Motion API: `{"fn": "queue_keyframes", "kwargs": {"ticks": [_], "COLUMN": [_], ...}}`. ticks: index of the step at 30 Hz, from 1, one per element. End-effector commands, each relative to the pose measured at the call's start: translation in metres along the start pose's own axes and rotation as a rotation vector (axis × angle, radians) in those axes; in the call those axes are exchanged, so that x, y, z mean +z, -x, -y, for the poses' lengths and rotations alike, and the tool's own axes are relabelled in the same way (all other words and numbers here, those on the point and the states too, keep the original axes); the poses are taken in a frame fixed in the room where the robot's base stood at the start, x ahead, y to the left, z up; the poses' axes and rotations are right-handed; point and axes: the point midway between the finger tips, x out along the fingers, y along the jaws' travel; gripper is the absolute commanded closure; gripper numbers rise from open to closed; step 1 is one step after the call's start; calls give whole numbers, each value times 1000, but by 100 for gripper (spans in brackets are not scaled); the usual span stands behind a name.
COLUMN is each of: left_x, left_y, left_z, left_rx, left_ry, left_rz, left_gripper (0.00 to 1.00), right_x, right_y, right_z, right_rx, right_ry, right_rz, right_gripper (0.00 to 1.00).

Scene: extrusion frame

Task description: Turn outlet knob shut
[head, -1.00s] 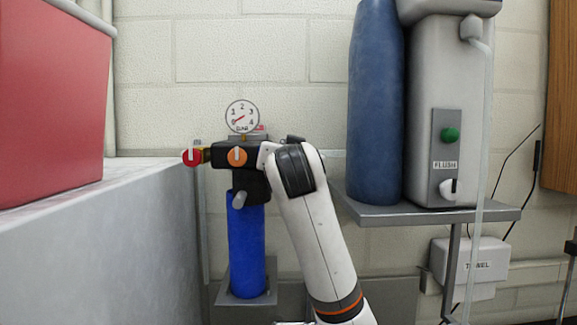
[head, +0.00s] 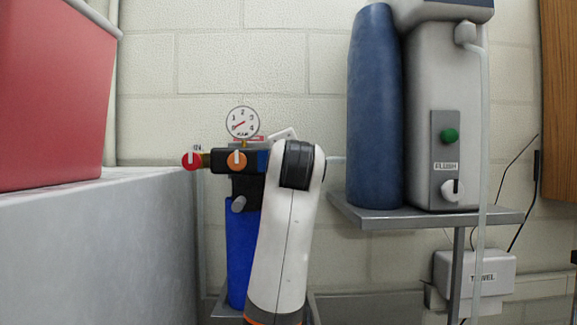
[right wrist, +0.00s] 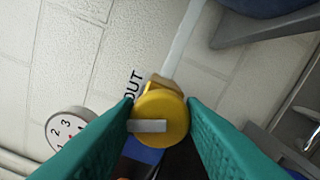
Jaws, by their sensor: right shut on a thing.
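The outlet knob (right wrist: 158,122) is yellow and round with a pale bar. It is in the middle of the right wrist view, below the OUT lettering, and the bar lies roughly level in the picture. My right gripper (right wrist: 160,101) has teal fingers on both sides of this knob and is shut on it. In the head view my right arm hides the knob and gripper. The valve block (head: 222,160) carries an orange knob (head: 236,161) in front and a red knob (head: 192,161) at left. My left gripper is not in view.
A round gauge (head: 242,121) stands above the block; a blue cylinder (head: 238,260) hangs below. A grey ledge (head: 120,240) with a red bin (head: 50,100) is at left. A shelf (head: 400,222) at right holds a blue tank (head: 375,110) and a grey dispenser (head: 450,80).

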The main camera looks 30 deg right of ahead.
Motion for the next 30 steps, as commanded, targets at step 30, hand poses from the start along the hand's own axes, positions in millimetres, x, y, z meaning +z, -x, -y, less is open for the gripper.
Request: {"fn": "queue_keyframes", "kwargs": {"ticks": [30], "left_x": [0], "left_y": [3], "left_z": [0], "left_rx": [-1], "left_ry": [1], "left_rz": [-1], "left_gripper": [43], "right_x": [-1], "right_y": [-1], "right_z": [5], "right_rx": [-8], "right_ry": [-412], "right_rz": [1], "right_gripper": [87]}}
